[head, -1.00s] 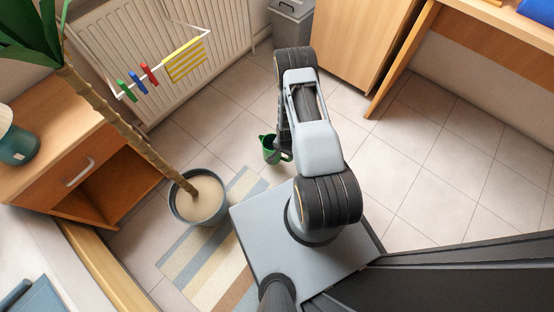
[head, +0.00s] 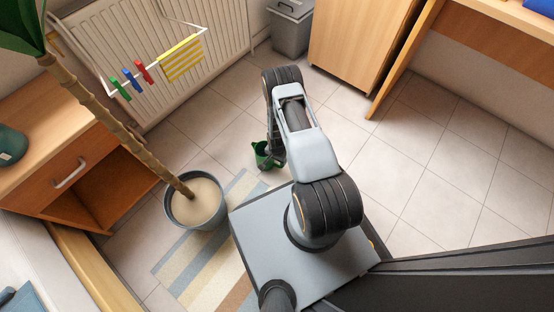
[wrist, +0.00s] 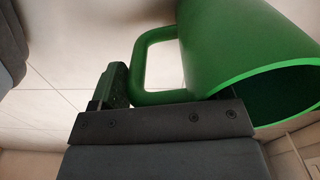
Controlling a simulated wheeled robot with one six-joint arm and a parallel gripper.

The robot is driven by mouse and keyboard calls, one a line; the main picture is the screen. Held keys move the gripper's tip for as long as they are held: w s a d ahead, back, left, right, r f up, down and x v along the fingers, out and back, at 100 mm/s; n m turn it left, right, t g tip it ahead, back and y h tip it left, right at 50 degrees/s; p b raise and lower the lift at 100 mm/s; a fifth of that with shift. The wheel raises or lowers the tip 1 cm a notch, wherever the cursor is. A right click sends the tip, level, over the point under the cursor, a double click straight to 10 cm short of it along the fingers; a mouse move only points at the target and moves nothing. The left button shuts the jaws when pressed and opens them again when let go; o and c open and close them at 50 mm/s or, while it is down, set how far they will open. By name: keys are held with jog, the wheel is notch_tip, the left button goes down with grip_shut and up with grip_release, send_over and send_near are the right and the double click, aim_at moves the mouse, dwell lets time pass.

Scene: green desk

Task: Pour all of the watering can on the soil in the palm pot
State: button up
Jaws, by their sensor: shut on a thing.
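The green watering can (head: 261,153) hangs at the end of my arm in the head view, partly hidden by the arm. In the wrist view the can (wrist: 225,50) fills the upper right, with its round open rim toward the lower right. The rim shows a dark inside; I cannot tell how much water is in it. My gripper (wrist: 122,88) is shut on the can's looped handle. The palm pot (head: 172,216) is a grey round pot on the floor, left of the can and apart from it. Its pale soil (head: 207,196) surrounds the leaning palm trunk (head: 125,135).
A striped rug (head: 180,262) lies under and beside the pot. A wooden cabinet (head: 38,178) stands left of it. A radiator (head: 150,50) with a drying rack (head: 183,62) is behind. A grey bin (head: 291,32) and a wooden desk (head: 400,60) stand beyond. Tiled floor is open at right.

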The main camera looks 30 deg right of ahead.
jog(key=shift+f+b, duration=0.2)
jog(key=shift+b, duration=0.1)
jog(key=o, duration=1.3)
jog(key=shift+r, duration=0.1)
jog(key=shift+p, duration=0.3)
